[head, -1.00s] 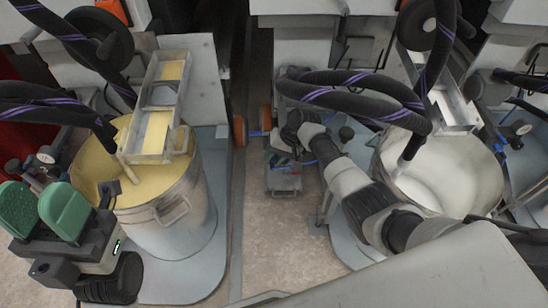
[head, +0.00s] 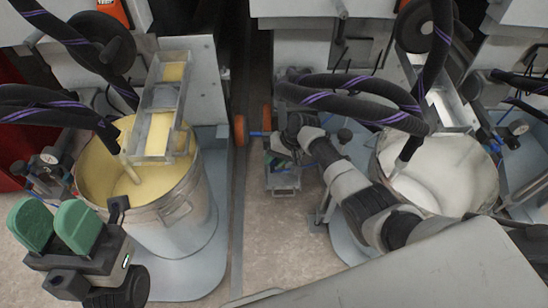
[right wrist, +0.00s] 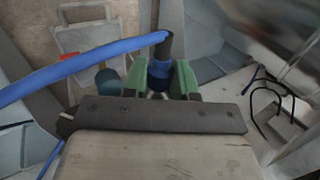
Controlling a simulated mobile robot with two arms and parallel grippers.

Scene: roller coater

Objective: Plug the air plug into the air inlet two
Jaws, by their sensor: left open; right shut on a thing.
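In the right wrist view, my right gripper (right wrist: 161,78) has its green fingers closed around a blue air plug (right wrist: 157,82). A dark cylindrical part (right wrist: 166,46) stands just beyond the fingers, and a blue hose (right wrist: 85,66) runs off to the left. In the head view, my right gripper (head: 277,146) is at the far end of the right arm, low between two machines, and its fingers are too small to make out. My left gripper (head: 54,228) is open and empty at the lower left. I cannot identify air inlet two in these views.
A metal bucket (head: 184,210) of yellow liquid stands at the left, and a bucket (head: 484,180) of white liquid at the right. Thick black hoses (head: 345,88) hang above. A gauge (head: 50,159) is beside the left bucket. Bare floor (head: 285,240) lies between the buckets.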

